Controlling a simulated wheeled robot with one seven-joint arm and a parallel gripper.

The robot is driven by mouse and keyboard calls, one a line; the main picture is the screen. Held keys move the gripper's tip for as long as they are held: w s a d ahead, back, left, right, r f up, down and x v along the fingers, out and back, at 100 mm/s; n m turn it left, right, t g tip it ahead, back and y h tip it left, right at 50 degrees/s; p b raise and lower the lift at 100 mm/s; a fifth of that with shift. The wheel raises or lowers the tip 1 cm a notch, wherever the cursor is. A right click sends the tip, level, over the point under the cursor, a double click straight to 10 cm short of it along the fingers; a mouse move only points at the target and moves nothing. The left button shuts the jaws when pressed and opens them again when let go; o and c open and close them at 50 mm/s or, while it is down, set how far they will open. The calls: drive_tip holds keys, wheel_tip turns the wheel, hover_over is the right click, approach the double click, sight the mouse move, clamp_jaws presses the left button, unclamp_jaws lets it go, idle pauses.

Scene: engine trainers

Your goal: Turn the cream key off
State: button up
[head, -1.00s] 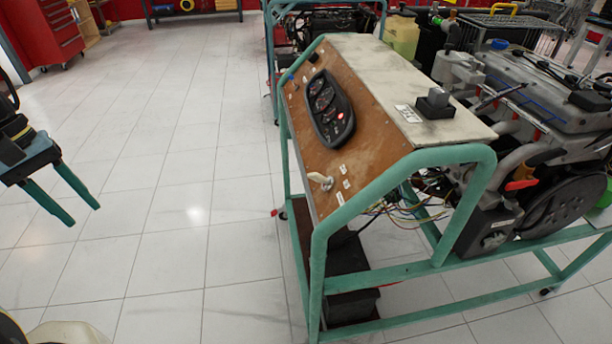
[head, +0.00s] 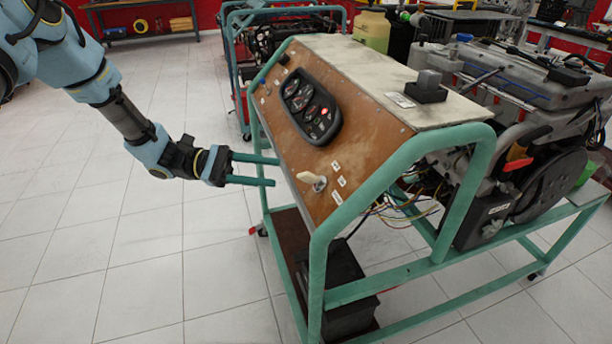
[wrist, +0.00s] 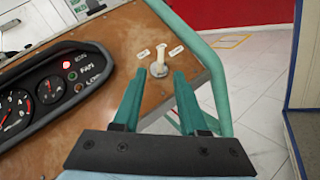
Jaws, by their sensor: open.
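The cream key (head: 313,181) sticks out of the lower right part of the brown sloping panel (head: 283,126), beside small white labels. In the wrist view the key (wrist: 158,67) stands just beyond the fingertips, roughly centred between them, with a label on each side. My gripper (head: 276,171) is open and empty, left of the panel in the head view. Its two green fingers also show in the wrist view (wrist: 156,78). The fingers appear apart from the key. I cannot read the label text by the key.
An instrument cluster (head: 308,105) with a lit red lamp sits on the panel. A green tube frame (head: 440,220) surrounds the panel and engine (head: 540,100). A dark box (head: 340,290) rests low in the frame. The tiled floor (head: 110,250) at left is clear.

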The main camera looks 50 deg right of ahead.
sight(298, 175)
drive_tip(key=p+x, duration=0.2)
drive_tip(key=x, duration=0.5)
drive_tip(key=shift+s+d+r, duration=0.1)
drive_tip(key=shift+s, duration=0.1)
drive_tip(key=shift+s+d+p, duration=0.3)
drive_tip(key=shift+s+p, duration=0.05)
drive_tip(key=shift+s, duration=0.3)
clamp_jaws()
